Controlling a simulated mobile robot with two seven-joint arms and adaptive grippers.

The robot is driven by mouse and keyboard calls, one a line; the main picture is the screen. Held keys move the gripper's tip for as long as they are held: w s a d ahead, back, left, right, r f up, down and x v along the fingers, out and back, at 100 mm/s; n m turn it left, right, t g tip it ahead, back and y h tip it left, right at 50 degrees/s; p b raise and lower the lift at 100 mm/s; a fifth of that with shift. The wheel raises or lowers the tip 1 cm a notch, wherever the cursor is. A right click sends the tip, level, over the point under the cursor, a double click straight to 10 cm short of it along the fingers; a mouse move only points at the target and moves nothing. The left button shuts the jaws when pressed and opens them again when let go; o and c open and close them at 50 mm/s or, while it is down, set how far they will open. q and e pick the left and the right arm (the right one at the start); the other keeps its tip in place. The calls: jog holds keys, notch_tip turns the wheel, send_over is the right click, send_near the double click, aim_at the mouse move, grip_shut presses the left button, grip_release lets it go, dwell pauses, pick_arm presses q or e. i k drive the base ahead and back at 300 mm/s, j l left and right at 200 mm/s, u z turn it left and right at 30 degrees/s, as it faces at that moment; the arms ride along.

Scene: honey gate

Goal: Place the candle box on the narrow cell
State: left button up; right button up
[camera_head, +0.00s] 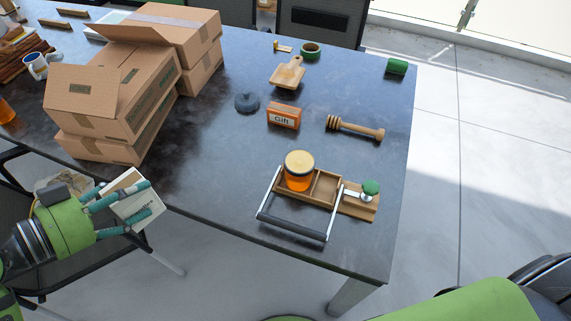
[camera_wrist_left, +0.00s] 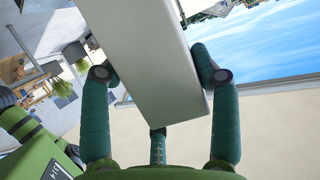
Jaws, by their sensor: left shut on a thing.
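My left gripper (camera_head: 122,206) is shut on a pale box with printing, the candle box (camera_head: 141,211), at the lower left, off the table's front edge. In the left wrist view the box (camera_wrist_left: 150,65) sits between the green fingers of the gripper (camera_wrist_left: 157,80). A wooden tray with cells (camera_head: 325,189) stands near the table's front right. A honey jar (camera_head: 299,171) fills its left cell; the cell to the right of the jar looks empty. A metal bar frame spans the tray's front. A green knob (camera_head: 371,187) sits at its right end. My right gripper is not seen.
Stacked cardboard boxes (camera_head: 122,90) stand on the left of the dark table (camera_head: 215,150), near my left arm.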

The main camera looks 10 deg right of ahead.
aim_at(322, 190)
jog(key=k+l+z, duration=0.1)
jog(key=l, duration=0.2)
jog(key=k+l+z, duration=0.1)
jog(key=l, duration=0.25)
jog(key=k+l+z, duration=0.1)
jog(key=l, duration=0.25)
jog(key=k+l+z, duration=0.1)
jog(key=l, duration=0.25)
jog(key=i+l+z, duration=0.1)
jog(key=i+l, duration=0.15)
jog(key=l, duration=0.1)
